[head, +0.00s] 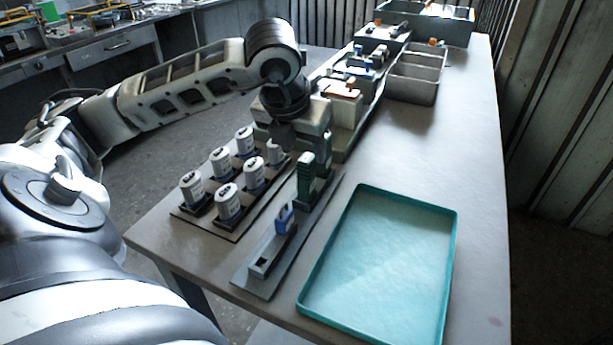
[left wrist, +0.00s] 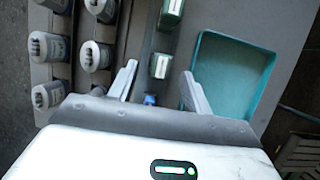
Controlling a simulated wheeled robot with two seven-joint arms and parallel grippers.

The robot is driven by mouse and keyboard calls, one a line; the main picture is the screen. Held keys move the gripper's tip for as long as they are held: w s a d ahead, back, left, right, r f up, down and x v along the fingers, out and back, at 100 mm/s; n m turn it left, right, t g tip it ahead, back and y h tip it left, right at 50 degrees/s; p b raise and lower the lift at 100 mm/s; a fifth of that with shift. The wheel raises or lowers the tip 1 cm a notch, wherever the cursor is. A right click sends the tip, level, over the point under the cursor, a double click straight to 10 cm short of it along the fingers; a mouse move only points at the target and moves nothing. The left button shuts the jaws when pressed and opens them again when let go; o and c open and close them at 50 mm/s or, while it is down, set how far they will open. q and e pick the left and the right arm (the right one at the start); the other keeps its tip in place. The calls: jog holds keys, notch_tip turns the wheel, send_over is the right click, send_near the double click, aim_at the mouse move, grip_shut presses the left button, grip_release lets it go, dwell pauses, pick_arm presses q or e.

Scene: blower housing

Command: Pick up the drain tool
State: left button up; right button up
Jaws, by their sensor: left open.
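I cannot tell for sure which piece is the drain tool. A green upright piece (head: 306,181) and a blue-topped piece (head: 284,217) stand in dark holders on a narrow grey strip (head: 255,284) beside the teal tray. My left gripper is open and empty, above the strip; its two fingers (left wrist: 160,75) show in the left wrist view. A green and white piece (left wrist: 160,66) appears between the fingertips there, and a bit of blue (left wrist: 150,99) shows nearer the palm. In the head view the wrist hides the fingertips. My right gripper is not in view.
Several white labelled bottles (head: 228,203) stand in holders on a board left of the strip. An empty teal tray (head: 451,262) lies to the right. Grey bins (head: 413,84) and more parts stand farther back. The table's right side is clear.

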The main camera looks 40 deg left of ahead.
aim_at(306, 157)
pick_arm(q)
jog(key=x, duration=0.4)
jog(key=shift+d+f+p, duration=0.1)
jog(key=shift+f+p, duration=0.15)
jog(key=shift+p, duration=0.1)
jog(key=c, duration=0.9)
jog(key=shift+r, duration=0.15)
